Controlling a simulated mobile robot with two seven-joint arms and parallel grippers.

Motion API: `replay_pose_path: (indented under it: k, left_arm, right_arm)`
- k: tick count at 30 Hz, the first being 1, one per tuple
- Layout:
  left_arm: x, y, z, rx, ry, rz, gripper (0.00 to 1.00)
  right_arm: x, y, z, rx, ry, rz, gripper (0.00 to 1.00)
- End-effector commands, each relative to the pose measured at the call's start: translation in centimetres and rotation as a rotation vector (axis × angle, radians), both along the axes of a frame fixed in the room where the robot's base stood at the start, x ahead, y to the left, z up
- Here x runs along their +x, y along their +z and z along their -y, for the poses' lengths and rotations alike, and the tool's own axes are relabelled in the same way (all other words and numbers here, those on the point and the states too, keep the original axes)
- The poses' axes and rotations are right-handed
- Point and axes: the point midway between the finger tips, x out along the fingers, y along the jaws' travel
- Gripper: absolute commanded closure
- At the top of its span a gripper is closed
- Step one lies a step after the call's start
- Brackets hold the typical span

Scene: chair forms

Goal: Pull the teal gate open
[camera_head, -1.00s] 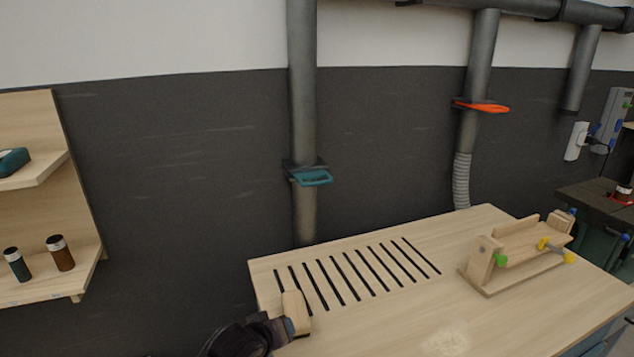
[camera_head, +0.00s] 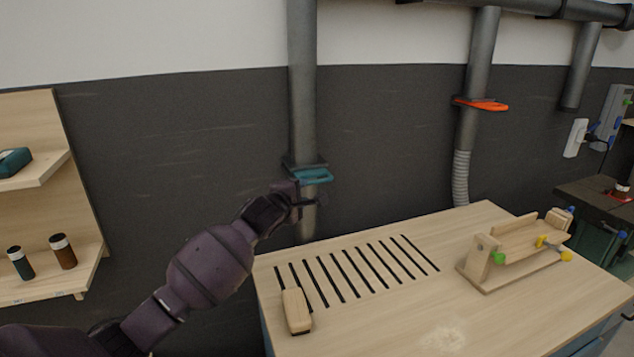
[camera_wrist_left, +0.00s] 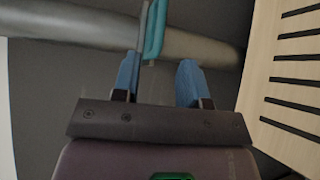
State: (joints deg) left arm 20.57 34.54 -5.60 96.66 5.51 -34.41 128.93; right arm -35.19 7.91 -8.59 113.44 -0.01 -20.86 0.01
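The teal gate (camera_head: 312,176) is a flat slide with a loop handle on the grey vertical pipe (camera_head: 303,90) behind the workbench. My left gripper (camera_head: 309,201) is just below the handle in the head view. In the left wrist view the gripper (camera_wrist_left: 158,68) is open, with its two blue fingers apart. There the teal handle (camera_wrist_left: 156,30) lies ahead, between the lines of the fingers and closer to the left one. I cannot tell whether it touches that finger. My right gripper is not in view.
The slotted wooden workbench (camera_head: 400,310) lies below, with a wooden block (camera_head: 297,311) and a wooden jig (camera_head: 515,255) on it. An orange gate (camera_head: 482,104) is on another pipe to the right. A shelf (camera_head: 50,285) with two bottles is at left.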

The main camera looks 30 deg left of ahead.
Motion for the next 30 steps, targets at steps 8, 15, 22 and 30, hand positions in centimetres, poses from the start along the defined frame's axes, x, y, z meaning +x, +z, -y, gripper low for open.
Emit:
replay_pose_path:
  k: [8, 15, 22, 30]
  left_arm:
    - [3.3, -0.5, -0.1, 0.002, 0.0, -0.002, 0.6]
    - [6.3, -0.9, -0.3, 0.003, -0.001, -0.002, 0.6]
    - [8.7, -1.3, -0.4, 0.004, 0.0, -0.002, 0.6]
    - [10.0, -1.5, -0.4, 0.004, -0.001, -0.002, 0.6]
  right_arm:
    - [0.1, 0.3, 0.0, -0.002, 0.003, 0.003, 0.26]
    - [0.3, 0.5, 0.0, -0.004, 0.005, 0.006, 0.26]
    - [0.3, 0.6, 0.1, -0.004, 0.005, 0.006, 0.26]
    - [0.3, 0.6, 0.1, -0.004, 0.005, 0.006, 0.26]
